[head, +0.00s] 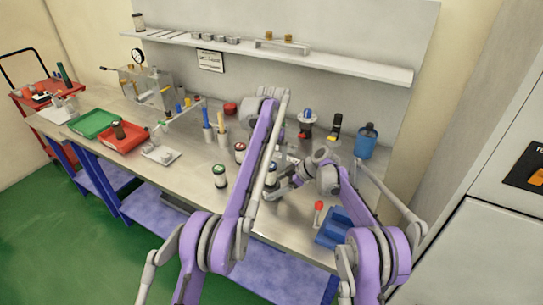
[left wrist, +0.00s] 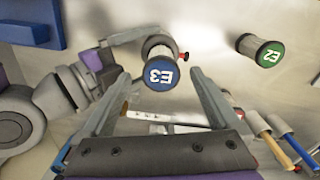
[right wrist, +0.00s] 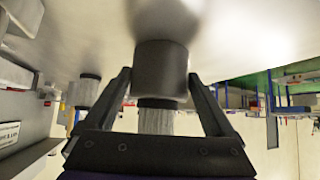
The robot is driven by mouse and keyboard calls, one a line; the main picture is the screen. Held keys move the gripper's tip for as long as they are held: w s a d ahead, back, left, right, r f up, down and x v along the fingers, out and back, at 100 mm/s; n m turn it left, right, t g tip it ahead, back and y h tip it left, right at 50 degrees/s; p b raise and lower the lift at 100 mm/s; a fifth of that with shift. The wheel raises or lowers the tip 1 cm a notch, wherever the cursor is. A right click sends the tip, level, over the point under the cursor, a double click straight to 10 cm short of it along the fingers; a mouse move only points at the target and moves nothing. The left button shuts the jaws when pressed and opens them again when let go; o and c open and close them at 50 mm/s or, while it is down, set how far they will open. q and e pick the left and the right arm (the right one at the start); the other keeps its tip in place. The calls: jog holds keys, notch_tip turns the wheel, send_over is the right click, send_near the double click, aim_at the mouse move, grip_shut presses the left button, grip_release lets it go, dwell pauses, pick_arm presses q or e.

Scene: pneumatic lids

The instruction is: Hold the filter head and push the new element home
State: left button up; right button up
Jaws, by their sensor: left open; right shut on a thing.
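The new element, with a blue cap marked E3 (left wrist: 160,74), lies between my left jaws in the left wrist view. My left gripper (left wrist: 158,72) is open around it, from above. My left arm hides that gripper in the head view. My right gripper (right wrist: 158,73) is shut on a grey cylinder, the filter head (right wrist: 161,68), in the right wrist view. The element's pale pleated body (right wrist: 157,117) shows out of the filter head there; that view is upside down. The blue cap also shows in the head view (head: 272,169). How deep the element sits is unclear.
A green-capped element E2 (head: 219,175) and a red-capped one (head: 240,150) stand left of my grippers. A red-handled tool (head: 318,207) and a blue bin (head: 335,226) are at the right. Red (head: 121,137) and green (head: 95,123) trays lie farther left.

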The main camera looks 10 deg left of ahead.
jog(key=o, duration=1.1)
